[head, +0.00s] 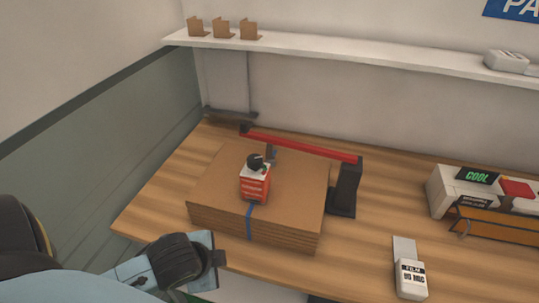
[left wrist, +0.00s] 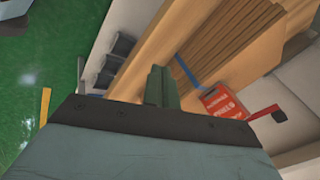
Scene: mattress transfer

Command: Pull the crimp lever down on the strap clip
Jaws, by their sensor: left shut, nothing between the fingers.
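A stack of brown cardboard sheets (head: 290,232) lies on the wooden table with a blue strap (head: 251,222) down its front. On the stack stands a red clip block (head: 254,188) with a white top and a dark knob; the block also shows in the left wrist view (left wrist: 222,104). A long red lever (head: 305,147) with a black end spans above the back of the stack, joined to a black post on the right. My left gripper (head: 220,259) is shut and empty, in front of the stack's front left corner and apart from it. Its fingers show in the left wrist view (left wrist: 160,87). My right gripper is not in view.
The black post (head: 346,188) stands at the stack's right side. A white labelled box (head: 410,279) lies at the front right, and a white machine (head: 461,190) stands farther right. A wall shelf (head: 350,52) runs above. The table's left end is clear.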

